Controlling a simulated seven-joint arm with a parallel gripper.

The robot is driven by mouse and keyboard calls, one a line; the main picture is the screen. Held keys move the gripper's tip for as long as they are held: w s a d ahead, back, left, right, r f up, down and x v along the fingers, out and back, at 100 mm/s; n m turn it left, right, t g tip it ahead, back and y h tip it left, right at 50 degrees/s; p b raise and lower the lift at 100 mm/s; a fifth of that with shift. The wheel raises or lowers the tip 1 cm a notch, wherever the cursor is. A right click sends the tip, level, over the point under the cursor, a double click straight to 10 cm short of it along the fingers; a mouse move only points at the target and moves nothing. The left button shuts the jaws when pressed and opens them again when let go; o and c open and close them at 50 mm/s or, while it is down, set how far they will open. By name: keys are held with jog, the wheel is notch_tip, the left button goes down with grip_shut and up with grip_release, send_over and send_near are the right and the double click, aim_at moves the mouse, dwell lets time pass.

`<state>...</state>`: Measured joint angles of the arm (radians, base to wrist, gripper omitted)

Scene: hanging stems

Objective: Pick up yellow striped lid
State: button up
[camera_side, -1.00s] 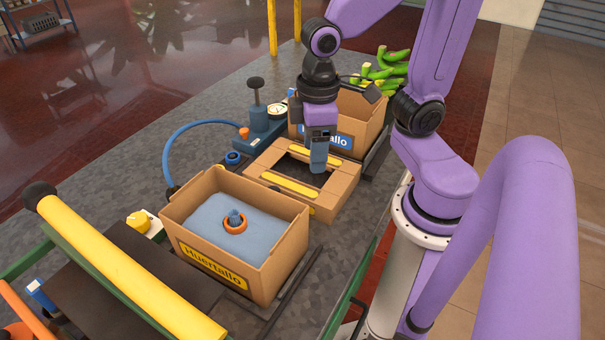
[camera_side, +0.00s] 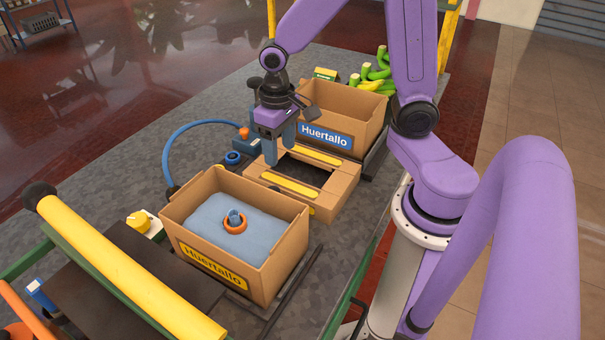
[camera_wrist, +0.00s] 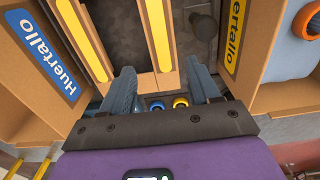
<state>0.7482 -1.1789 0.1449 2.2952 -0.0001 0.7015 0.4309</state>
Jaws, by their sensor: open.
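The yellow striped lid (camera_side: 335,190) is a cardboard frame with two yellow stripes and an open middle. It lies between two boxes in the side view. In the wrist view, its striped strip (camera_wrist: 158,40) runs away from my gripper, and a second stripe lies to the left. My gripper (camera_side: 279,150) is open and empty at the lid's left end, pointing down. In the wrist view, the fingers of my gripper (camera_wrist: 162,74) are on either side of the near end of one striped strip. I cannot tell how far above the lid the fingertips are.
A box with a yellow label (camera_side: 215,267) holds blue filling and an orange ring (camera_side: 235,224). A box with a blue label (camera_side: 325,137) stands behind the lid. A blue ring (camera_side: 232,158) and a blue hose (camera_side: 175,143) lie to the left. Green stems (camera_side: 375,70) are at the back.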

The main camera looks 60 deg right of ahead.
aim_at(281, 181)
jog(key=shift+a+f, duration=0.15)
jog(key=shift+f, duration=5.5)
jog(key=c, duration=0.6)
